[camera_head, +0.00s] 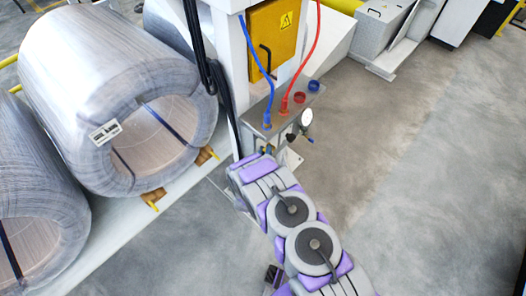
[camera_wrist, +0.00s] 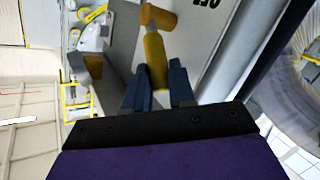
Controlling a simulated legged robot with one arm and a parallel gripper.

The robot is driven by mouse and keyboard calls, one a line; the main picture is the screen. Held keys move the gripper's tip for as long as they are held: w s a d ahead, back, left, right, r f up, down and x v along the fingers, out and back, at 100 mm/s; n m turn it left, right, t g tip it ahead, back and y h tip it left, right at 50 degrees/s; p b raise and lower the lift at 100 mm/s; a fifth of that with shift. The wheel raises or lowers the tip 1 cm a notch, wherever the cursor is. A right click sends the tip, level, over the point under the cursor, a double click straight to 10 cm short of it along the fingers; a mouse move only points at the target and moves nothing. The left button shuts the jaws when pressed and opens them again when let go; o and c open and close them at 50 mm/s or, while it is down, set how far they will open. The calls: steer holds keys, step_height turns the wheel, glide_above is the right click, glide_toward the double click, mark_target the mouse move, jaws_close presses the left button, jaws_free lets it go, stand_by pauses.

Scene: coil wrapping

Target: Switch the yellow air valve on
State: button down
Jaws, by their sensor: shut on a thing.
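The yellow air valve (camera_wrist: 155,47) shows in the wrist view as a yellow handle on a grey panel. It has a thick rounded end at the top and a bar running down between my fingers. My gripper (camera_wrist: 160,77) has its two blue-grey fingers closed around the lower part of this bar. In the head view my arm reaches the grey control box (camera_head: 275,118) on the white post. There, the gripper and valve are mostly hidden behind my arm.
A red hose (camera_head: 313,50) and a blue hose (camera_head: 252,50) run down to the box. A gauge (camera_head: 305,118) and red and blue knobs sit on it. Large wire coils (camera_head: 75,75) lie at left. The floor (camera_head: 430,180) at right is clear.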

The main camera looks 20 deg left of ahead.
steer(key=shift+w+d+m+g+p, duration=0.2)
steer(key=shift+d+m+g+p, duration=0.1)
steer(key=shift+d+g+p, duration=0.25)
steer(key=shift+w+d+m+g+p, duration=0.2)
steer(key=shift+d+m+g+p, duration=0.1)
steer(key=shift+d+g+p, duration=0.25)
stand_by(1.5)
steer(key=c, duration=1.3)
jaws_free()
steer(key=shift+o, duration=0.3)
steer(key=shift+w+r, duration=0.15)
steer(key=shift+w, duration=0.05)
steer(key=shift+a+r, duration=0.25)
steer(key=shift+a, duration=0.25)
steer(key=shift+s+a+r, duration=0.1)
steer(key=shift+s+a, duration=0.1)
steer(key=shift+s, duration=0.2)
steer(key=p+v, duration=0.3)
steer(key=v, duration=1.3)
steer(key=shift+s+d, duration=0.25)
steer(key=shift+d, duration=0.15)
